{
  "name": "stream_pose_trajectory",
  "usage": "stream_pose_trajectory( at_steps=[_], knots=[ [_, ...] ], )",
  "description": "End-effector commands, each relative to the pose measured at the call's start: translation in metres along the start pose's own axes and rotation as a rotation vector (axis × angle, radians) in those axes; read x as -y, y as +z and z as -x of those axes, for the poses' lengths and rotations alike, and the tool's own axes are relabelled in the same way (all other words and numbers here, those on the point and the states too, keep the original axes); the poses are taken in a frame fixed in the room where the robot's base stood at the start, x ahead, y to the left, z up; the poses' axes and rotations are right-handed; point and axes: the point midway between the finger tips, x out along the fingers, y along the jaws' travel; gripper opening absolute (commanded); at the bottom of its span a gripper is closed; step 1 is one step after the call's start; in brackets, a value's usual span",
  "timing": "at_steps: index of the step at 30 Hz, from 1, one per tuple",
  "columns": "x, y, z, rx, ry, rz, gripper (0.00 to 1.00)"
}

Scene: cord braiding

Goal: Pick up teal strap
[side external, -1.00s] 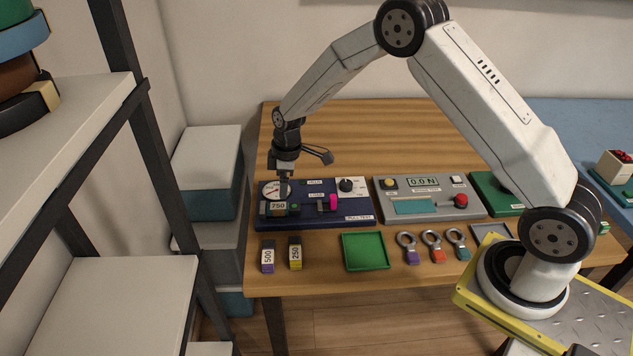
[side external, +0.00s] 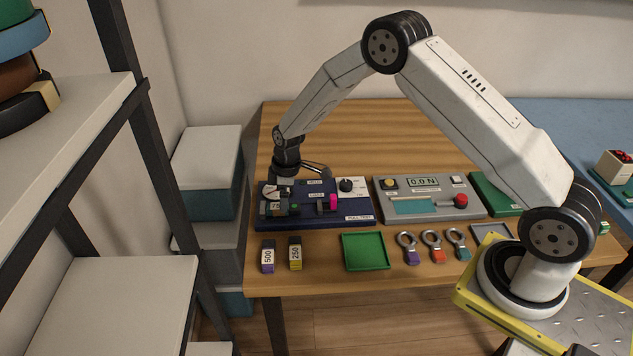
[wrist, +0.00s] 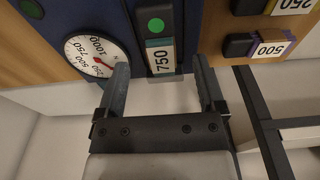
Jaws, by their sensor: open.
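A dark block (side external: 276,208) labelled 750 sits on the blue pull-test panel at its left end. In the wrist view the block (wrist: 162,56) shows a teal band beside its label. My gripper (wrist: 161,64) is open, one finger on each side of the labelled end, with nothing gripped. In the side view my gripper (side external: 280,190) is low over the block and partly hides it. A ring-ended piece with a teal end (side external: 462,253) lies at the table front. A flat teal strip (side external: 415,207) lies on the grey panel.
The blue panel (side external: 345,213) carries a dial, a pink piece and a knob. Blocks labelled 500 (side external: 268,257) and 250 (side external: 295,254) stand in front. A green tray (side external: 366,251) is empty. Rings with purple (side external: 412,257) and orange (side external: 437,255) ends lie beside it.

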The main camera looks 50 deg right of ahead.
Motion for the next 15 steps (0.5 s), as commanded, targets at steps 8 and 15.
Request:
stream_pose_trajectory(
  at_steps=[8,15],
  knots=[
    [0.001,0.001,-0.029,0.000,-0.001,0.000,0.88],
    [0.001,0.001,-0.034,-0.001,0.000,0.000,0.88]
  ],
)
